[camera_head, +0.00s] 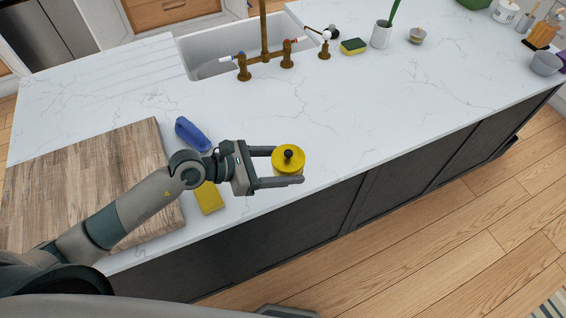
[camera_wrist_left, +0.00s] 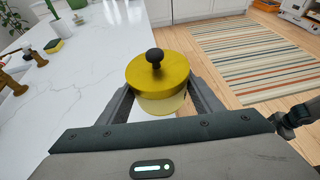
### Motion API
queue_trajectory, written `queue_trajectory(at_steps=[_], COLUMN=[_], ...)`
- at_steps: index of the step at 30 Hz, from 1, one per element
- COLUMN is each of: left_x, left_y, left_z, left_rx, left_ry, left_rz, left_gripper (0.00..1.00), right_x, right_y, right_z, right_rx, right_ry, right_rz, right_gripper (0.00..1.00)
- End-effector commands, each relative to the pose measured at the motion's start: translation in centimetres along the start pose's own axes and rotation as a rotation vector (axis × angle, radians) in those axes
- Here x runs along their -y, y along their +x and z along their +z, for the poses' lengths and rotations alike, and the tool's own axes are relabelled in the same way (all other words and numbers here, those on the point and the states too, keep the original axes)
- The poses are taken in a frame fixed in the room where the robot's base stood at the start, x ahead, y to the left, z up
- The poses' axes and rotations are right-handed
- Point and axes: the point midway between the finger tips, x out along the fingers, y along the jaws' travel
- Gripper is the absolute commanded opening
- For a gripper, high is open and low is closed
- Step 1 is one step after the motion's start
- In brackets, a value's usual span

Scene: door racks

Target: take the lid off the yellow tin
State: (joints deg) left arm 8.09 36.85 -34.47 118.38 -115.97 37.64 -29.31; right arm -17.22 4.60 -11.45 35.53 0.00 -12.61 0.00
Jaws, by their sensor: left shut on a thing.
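The yellow tin (camera_head: 289,171) stands near the front edge of the white counter. Its round yellow lid (camera_wrist_left: 172,77) is on it, with a black knob on top; the lid also shows in the head view (camera_head: 279,162). The tin's body (camera_wrist_left: 163,105) is a paler yellow under the lid. My left gripper (camera_head: 283,165) is shut on the yellow tin, one finger on each side. The lid partly hides the fingertips in the left wrist view (camera_wrist_left: 160,88). A dark jointed part, apparently of my right arm, shows at that view's right edge; its jaws cannot be made out.
A wooden board (camera_head: 90,165), a blue object (camera_head: 192,134) and a yellow sponge (camera_head: 209,197) lie left of the tin. The sink (camera_head: 215,60) with brass taps is behind. The counter right of the tin is clear; its front edge is close.

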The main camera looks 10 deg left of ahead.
Motion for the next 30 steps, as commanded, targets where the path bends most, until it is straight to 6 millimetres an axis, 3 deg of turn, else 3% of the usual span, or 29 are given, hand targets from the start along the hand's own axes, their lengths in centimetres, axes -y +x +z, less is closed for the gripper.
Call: queue_trajectory(at_steps=[9,10,15,30], left_x=[-0.03,-0.03,-0.03,-0.02], left_y=[-0.01,-0.01,-0.02,-0.01], left_z=[0.04,0.04,0.03,0.02], left_rx=[0.001,0.001,0.001,0.000], left_ry=[0.000,0.000,0.000,0.000], left_rz=[0.000,0.000,0.000,0.000], left_gripper=[0.32,0.57,0.19,0.19], right_x=[0.05,0.05,0.06,-0.02], right_y=[-0.01,-0.01,-0.01,0.03], right_z=[-0.03,-0.03,-0.04,-0.42], right_rx=[0.000,0.000,0.000,-0.004], right_ry=[0.000,0.000,0.000,0.000], right_rz=[-0.001,-0.001,-0.001,0.000], right_gripper=[0.88,0.88,0.88,0.88])
